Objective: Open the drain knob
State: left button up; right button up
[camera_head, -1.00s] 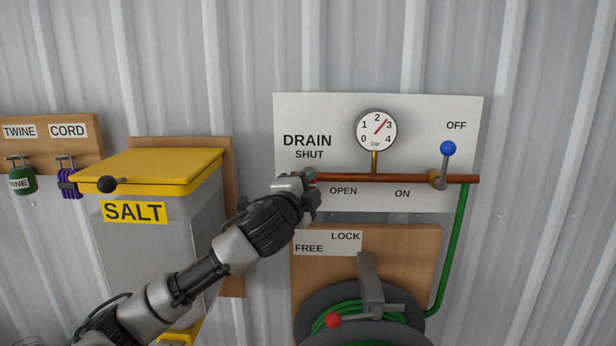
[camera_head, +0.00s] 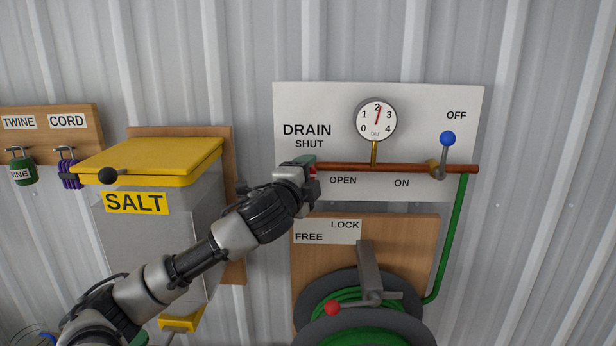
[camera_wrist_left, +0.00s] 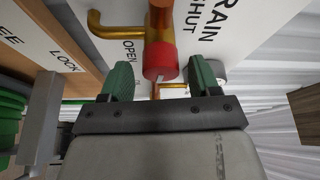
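The red drain knob (camera_wrist_left: 161,60) sits at the end of a brass and copper fitting in the left wrist view. My left gripper (camera_wrist_left: 160,76) has its green fingers on either side of it, with a narrow gap on each side. In the head view my left gripper (camera_head: 310,168) is at the left end of the copper pipe (camera_head: 400,168), between the SHUT and OPEN labels, and hides most of the knob. The gauge (camera_head: 376,119) needle points close to 2. My right gripper is not in view.
A blue-tipped lever (camera_head: 447,139) points up toward OFF on the pipe's right. Below is a hose reel (camera_head: 410,312) with a red-tipped crank (camera_head: 333,308). A grey salt bin (camera_head: 140,240) with a yellow lid (camera_head: 150,160) stands left of my arm.

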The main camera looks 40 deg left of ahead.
pick_arm(q)
jog(key=b+v, duration=0.6)
jog(key=v, duration=0.4)
jog(key=shift+s, duration=0.4)
jog(key=shift+d+f, duration=0.1)
dwell(0.3)
